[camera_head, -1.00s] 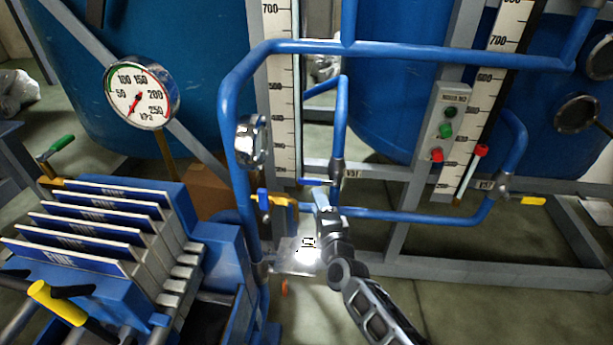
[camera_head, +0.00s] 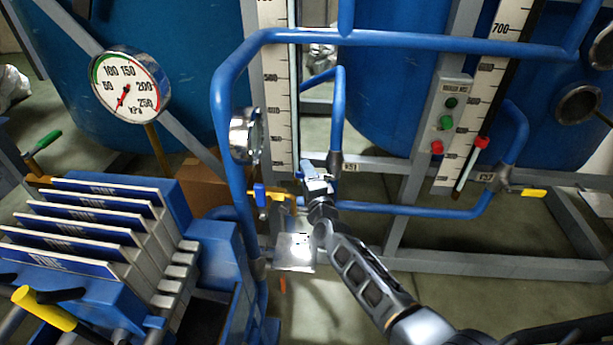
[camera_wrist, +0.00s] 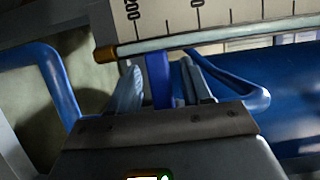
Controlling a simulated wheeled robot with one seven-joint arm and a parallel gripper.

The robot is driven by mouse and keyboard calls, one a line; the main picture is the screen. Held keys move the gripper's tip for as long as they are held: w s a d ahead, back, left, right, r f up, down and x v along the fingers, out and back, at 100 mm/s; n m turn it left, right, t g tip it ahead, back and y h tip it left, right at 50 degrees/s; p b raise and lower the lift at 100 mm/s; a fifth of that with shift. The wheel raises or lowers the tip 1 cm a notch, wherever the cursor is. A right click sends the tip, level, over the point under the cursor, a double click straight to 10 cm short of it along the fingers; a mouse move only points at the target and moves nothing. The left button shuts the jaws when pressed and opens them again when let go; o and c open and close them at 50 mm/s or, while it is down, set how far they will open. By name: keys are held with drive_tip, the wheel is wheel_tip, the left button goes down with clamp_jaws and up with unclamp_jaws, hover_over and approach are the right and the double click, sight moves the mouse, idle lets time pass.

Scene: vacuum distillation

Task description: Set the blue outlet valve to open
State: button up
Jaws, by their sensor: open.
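A blue valve lever (camera_wrist: 158,80) stands upright in the wrist view, between the two fingers of my gripper (camera_wrist: 160,68). The fingers are apart, one on each side of the lever; I cannot tell whether either touches it. In the head view my gripper (camera_head: 311,172) is at the low blue pipe beside the vertical pipe joint, and it hides most of this valve. A second blue handle (camera_head: 261,195) sits on a yellow valve body to the left. I cannot read a label that tells which is the outlet valve.
A curved blue pipe (camera_head: 225,120) and a round gauge (camera_head: 243,135) stand left of my gripper. A filter press (camera_head: 90,240) fills the lower left. A control box (camera_head: 446,122) and a yellow-handled valve (camera_head: 527,192) are to the right. Steel frame bars run behind.

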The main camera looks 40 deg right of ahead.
drive_tip(key=shift+c, duration=0.5)
clamp_jaws()
